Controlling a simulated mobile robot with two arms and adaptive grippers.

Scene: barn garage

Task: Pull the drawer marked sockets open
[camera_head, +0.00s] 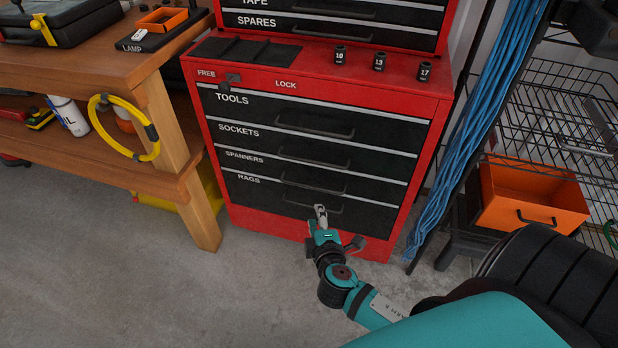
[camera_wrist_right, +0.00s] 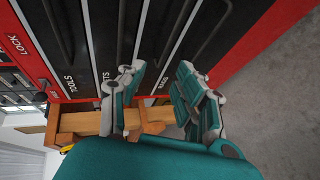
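The sockets drawer (camera_head: 270,143) is the second black drawer down in the red cabinet's lower part. It is shut, with a dark bar handle (camera_head: 314,159) across its front. My right gripper (camera_head: 321,212) is low in front of the cabinet, at the rags drawer (camera_head: 270,192) and close to its handle, below the sockets handle. In the right wrist view its fingers (camera_wrist_right: 160,85) are spread apart with nothing between them. The drawer fronts show turned sideways there, with part of the sockets drawer (camera_wrist_right: 112,28) beyond the fingers. My left gripper is not in view.
The tools drawer (camera_head: 262,108) and spanners drawer (camera_head: 262,168) are shut. A small lever (camera_head: 231,79) sits between FREE and LOCK. A wooden workbench (camera_head: 80,65) stands left; a wire rack (camera_head: 570,95) and orange bin (camera_head: 510,207) stand right. Bare floor lies at front left.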

